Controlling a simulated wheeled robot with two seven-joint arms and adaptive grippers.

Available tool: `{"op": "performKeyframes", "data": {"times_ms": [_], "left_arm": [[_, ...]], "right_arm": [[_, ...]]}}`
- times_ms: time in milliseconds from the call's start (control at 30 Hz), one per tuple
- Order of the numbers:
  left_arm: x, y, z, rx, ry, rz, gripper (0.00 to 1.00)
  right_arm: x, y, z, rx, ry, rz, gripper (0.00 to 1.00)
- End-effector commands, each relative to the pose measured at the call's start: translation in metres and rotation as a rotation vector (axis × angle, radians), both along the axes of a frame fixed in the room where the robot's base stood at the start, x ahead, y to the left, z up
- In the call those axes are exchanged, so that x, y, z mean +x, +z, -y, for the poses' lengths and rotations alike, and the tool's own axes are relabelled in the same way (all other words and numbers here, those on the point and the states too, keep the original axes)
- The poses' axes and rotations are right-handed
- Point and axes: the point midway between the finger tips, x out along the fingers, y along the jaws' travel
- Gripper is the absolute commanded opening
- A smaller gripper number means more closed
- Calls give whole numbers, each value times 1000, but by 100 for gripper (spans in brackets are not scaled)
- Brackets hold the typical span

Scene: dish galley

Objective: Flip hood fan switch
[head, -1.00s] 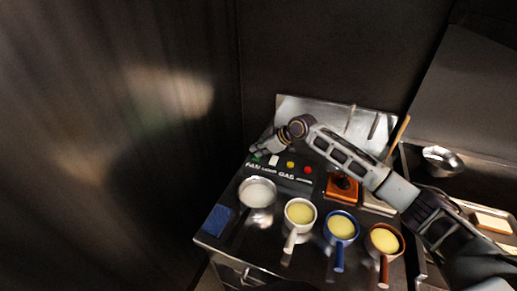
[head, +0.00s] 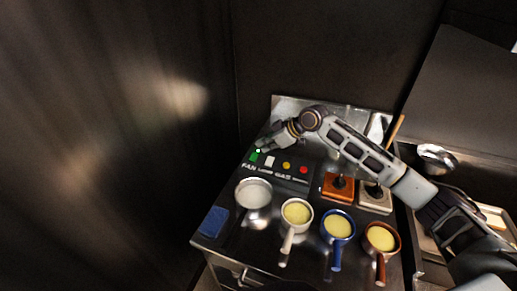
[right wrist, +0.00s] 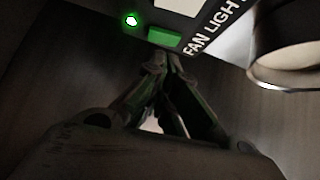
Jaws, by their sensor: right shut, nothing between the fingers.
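The fan switch (head: 254,156) is a green rocker at the left end of the black control panel, above the word FAN. It also shows in the right wrist view (right wrist: 165,37), with a lit green lamp (right wrist: 131,20) beside it. The lamp shows as a bright dot (head: 258,150) in the head view. My right gripper (head: 263,146) is shut and empty, close by the switch at the panel's far left. In the right wrist view its closed fingertips (right wrist: 164,62) are just below the switch, seemingly apart from it. My left gripper is out of view.
White, yellow and red controls (head: 286,165) sit right of the switch. A pot (head: 253,194) and several pans of yellow food, including a blue one (head: 338,226), stand in front. A blue cloth or sponge (head: 214,221) lies at the front left.

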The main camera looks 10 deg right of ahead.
Motion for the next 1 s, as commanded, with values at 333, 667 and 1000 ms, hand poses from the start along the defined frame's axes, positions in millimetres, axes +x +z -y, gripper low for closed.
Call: {"op": "performKeyframes", "data": {"times_ms": [333, 667, 1000], "left_arm": [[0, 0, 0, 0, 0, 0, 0], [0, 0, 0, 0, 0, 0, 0], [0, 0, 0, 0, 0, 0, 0]], "right_arm": [[-19, 30, 25, -1, -2, -2, 0], [-25, 40, 32, 1, 0, -1, 0], [-25, 40, 32, 1, 0, -1, 0]]}}
